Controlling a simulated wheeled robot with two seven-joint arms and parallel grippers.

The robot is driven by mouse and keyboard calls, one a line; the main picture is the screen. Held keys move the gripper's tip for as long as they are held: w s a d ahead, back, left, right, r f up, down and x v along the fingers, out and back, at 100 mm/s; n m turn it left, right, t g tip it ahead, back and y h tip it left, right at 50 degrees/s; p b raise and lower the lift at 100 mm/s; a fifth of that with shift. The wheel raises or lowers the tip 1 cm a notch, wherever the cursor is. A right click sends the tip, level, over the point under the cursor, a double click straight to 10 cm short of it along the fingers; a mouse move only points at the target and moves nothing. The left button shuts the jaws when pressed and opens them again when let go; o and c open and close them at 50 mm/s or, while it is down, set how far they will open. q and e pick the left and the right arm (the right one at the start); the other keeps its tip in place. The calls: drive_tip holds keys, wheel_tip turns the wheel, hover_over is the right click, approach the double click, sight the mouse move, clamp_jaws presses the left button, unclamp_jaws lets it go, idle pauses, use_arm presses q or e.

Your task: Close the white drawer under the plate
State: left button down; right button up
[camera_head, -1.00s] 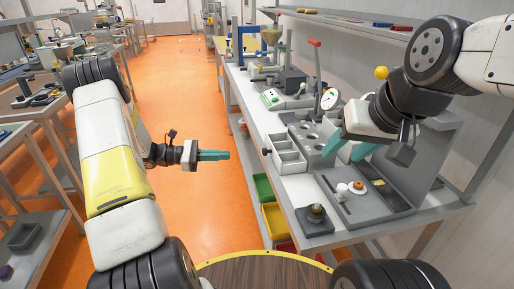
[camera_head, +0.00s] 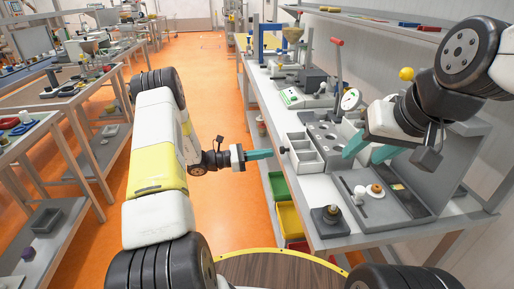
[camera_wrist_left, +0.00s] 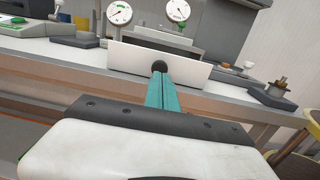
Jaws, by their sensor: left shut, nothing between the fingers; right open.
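The white drawer (camera_head: 304,158) sticks out from under the grey plate with round holes (camera_head: 323,131), so its open compartments show. Its black knob (camera_head: 285,150) faces left. In the left wrist view, the drawer's white front (camera_wrist_left: 128,58) and the knob (camera_wrist_left: 160,66) are straight ahead. My left gripper (camera_head: 271,153) is shut and empty, its teal fingertips pointing at the knob. A small gap seems to show in the head view; contact cannot be told in the wrist view. My right gripper (camera_head: 366,149) is open and empty, above the bench right of the drawer.
A grey tray (camera_head: 408,213) with small parts lies on the bench, right of the drawer. A dark block with a brass piece (camera_head: 330,219) stands near the front edge. Gauges (camera_head: 350,99) stand behind the plate. Green and yellow bins (camera_head: 288,220) are below. The floor aisle left is clear.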

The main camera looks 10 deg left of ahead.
sight(289, 152)
use_arm(q)
drive_tip(key=shift+x, duration=1.2)
drive_tip(key=x, duration=0.9)
drive_tip(key=shift+s+d+f, duration=0.15)
drive_tip(key=shift+d+f, duration=0.05)
drive_tip(key=shift+d+r, duration=0.1)
drive_tip(key=shift+d, duration=0.3)
